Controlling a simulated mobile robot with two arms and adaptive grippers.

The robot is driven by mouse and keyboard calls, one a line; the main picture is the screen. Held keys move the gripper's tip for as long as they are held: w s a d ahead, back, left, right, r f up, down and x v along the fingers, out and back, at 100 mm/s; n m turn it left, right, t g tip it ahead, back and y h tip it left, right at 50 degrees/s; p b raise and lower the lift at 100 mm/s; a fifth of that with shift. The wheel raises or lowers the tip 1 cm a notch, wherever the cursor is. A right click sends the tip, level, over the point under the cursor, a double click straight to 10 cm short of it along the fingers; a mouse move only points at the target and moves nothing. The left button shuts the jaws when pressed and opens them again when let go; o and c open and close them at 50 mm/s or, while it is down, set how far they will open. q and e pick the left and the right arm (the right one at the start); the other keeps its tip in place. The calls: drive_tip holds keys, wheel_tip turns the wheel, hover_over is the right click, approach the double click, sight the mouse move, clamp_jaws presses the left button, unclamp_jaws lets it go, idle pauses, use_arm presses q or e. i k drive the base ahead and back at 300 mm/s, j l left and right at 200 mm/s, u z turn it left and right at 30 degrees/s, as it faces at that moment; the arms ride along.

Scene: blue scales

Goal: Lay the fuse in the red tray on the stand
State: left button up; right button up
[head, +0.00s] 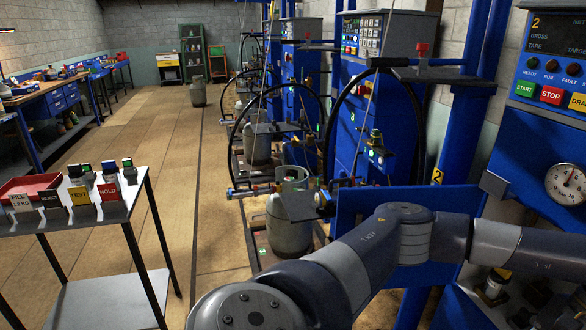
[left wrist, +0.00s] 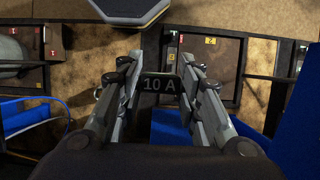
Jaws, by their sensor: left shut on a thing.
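The fuse (left wrist: 158,84) is a dark block marked "10 A" in the left wrist view. My left gripper (left wrist: 158,80) is shut on it, with one finger on each side. The red tray (head: 32,183) sits at the left end of the white-topped stand (head: 118,212) in the head view. Neither gripper shows in the head view, so how far the fuse is from the tray cannot be told.
Holders marked TEST (head: 80,196) and HOLD (head: 109,191) stand along the stand's edge. A grey arm of mine crosses the lower right. Blue scales (head: 375,125) with hoses and a gas cylinder (head: 289,225) fill the centre. The floor (head: 160,125) is clear between stand and scales.

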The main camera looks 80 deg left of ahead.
sight(38, 186)
drive_tip(key=k+j+u, duration=0.1)
drive_tip(key=u, duration=1.55)
drive_tip(key=i+j+u, duration=0.1)
drive_tip(key=j+u, duration=0.35)
drive_tip(key=i+j+u, duration=0.2)
drive_tip(key=j+u, duration=0.3)
drive_tip(key=i+j+u, duration=0.2)
drive_tip(key=u, duration=0.25)
drive_tip(key=i+j+u, duration=0.1)
drive_tip(key=i+j, duration=0.45)
